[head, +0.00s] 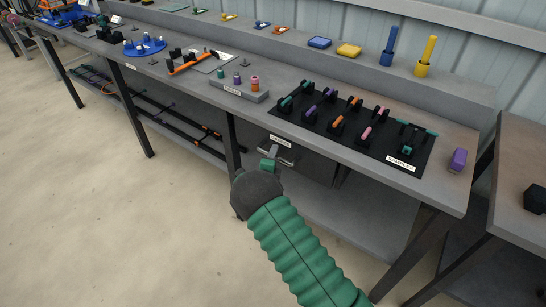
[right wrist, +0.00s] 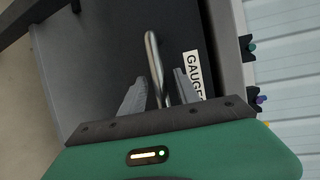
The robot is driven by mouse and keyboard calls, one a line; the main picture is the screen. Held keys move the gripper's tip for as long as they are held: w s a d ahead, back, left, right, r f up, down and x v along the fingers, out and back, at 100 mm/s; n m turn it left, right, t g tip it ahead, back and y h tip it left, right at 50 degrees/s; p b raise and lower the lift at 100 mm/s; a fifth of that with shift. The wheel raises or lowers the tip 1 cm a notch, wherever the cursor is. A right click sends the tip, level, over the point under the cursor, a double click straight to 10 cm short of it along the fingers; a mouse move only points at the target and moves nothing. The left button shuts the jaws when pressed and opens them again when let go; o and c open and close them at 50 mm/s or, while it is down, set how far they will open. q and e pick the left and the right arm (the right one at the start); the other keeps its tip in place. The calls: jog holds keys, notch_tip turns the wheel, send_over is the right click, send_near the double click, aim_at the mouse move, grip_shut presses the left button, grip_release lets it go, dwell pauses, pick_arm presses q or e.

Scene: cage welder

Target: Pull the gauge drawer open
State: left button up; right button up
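The gauge drawer (head: 312,166) is a dark box front under the bench top, with a white label at its upper edge. It looks shut. My right gripper (head: 274,154) is at the drawer front, partly hidden by my own wrist. In the right wrist view, the metal bar handle (right wrist: 152,50) runs between the two grey fingers of my right gripper (right wrist: 161,82). The fingers are apart, with a gap visible on either side of the bar. The label (right wrist: 194,75) shows beside the right finger. My left gripper is out of view.
The bench top (head: 180,88) above the drawer carries a black mat (head: 375,150) with several coloured samples and a grey block (head: 238,92) with three pegs. A bench leg (head: 232,140) stands left of my gripper. The floor (head: 100,220) in front is clear.

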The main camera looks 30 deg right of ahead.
grip_shut()
jog(key=shift+f, duration=0.1)
dwell(1.2)
